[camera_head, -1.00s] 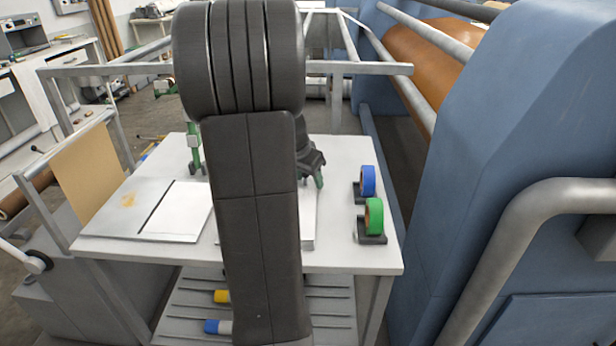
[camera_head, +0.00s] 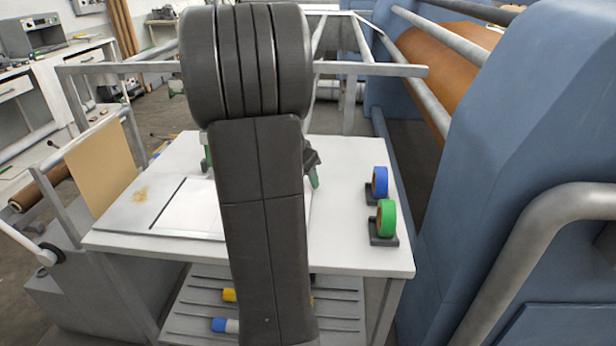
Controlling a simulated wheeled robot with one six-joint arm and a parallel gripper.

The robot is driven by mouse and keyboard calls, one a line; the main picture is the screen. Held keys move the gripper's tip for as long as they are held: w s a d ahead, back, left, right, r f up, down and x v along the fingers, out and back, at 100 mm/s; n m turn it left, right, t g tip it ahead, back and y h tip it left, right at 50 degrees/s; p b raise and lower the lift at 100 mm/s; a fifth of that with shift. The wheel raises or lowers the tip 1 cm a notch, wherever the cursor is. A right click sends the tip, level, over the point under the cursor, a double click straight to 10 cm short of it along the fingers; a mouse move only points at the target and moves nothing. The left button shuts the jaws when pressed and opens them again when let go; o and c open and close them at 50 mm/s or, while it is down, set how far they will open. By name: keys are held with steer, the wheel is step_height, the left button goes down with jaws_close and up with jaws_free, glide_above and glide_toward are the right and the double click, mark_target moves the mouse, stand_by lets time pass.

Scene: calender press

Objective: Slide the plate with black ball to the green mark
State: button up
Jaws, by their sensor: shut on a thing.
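A thin white plate (camera_head: 308,204) lies on the white table, mostly behind my arm, with only a strip of its right edge showing. My gripper (camera_head: 314,178) is just past the arm at that edge, with one green fingertip visible. It is shut; the plate beside it looks like the thing held, but the contact is hidden. To the left is a flat light board (camera_head: 130,218) with a dark line across it and a white area (camera_head: 190,207) right of the line. I see no black ball and no green mark; the arm hides the middle of the table.
A blue roll (camera_head: 380,182) and a green roll (camera_head: 386,218) stand in dark holders at the table's right side. The blue press (camera_head: 510,150) rises close on the right. Metal rails (camera_head: 370,70) cross behind the table. A slatted shelf (camera_head: 200,300) lies below.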

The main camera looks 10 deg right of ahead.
steer(key=shift+s+f, duration=0.4)
steer(key=shift+f, duration=0.15)
steer(key=o, duration=1.3)
steer(key=shift+s, duration=0.1)
steer(key=shift+o, duration=0.2)
steer(key=shift+r, duration=0.1)
steer(key=shift+r, duration=0.25)
steer(key=v, duration=1.3)
steer(key=shift+w+r+p, duration=0.25)
steer(key=shift+r+p, duration=0.05)
steer(key=shift+r, duration=0.1)
steer(key=shift+f, duration=0.1)
